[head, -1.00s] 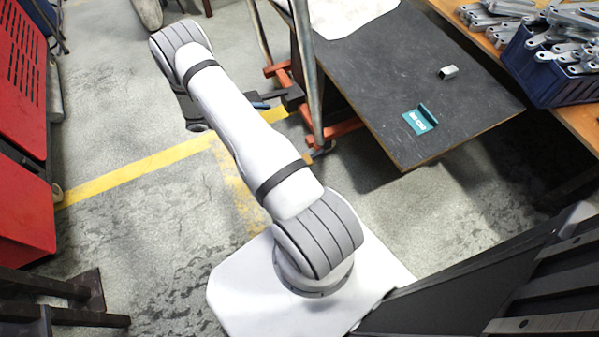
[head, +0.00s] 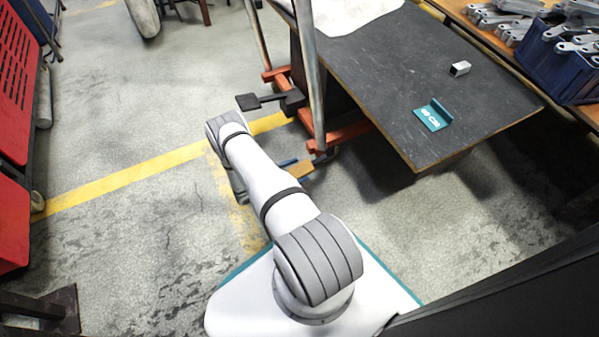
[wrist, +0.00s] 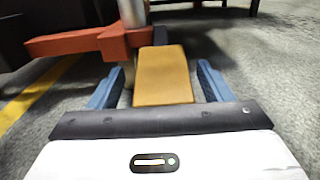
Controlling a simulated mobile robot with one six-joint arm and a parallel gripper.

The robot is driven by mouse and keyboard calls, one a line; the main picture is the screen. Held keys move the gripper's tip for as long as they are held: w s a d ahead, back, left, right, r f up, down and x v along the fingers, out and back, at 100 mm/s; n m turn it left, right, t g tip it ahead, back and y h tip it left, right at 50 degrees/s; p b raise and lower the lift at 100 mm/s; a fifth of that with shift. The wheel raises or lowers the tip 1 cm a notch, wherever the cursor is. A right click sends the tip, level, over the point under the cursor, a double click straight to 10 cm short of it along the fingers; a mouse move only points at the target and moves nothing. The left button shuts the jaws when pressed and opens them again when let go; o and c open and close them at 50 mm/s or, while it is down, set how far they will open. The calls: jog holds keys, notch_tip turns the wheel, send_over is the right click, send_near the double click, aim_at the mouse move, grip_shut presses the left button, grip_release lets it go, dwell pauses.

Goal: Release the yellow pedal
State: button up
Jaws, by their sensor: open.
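The yellow pedal (wrist: 163,75) is a flat, worn yellow-orange plate, and it shows in the wrist view between my blue fingers. My gripper (wrist: 160,84) is open, with one finger on each side of the pedal and a visible gap on both sides. The pedal's near end lies close to the dark gripper body. In the head view the pedal (head: 300,170) shows low beside the orange base of the cart, partly behind my arm. Only a bit of a blue finger shows there.
A dark pedal (head: 262,101) sticks out left from the cart's orange frame (head: 345,134). The dark tabletop (head: 390,70) overhangs to the right, with a teal bracket (head: 433,116) and a small metal piece (head: 460,69) on it.

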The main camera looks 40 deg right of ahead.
aim_at(309, 166)
jog(key=shift+x, duration=1.3)
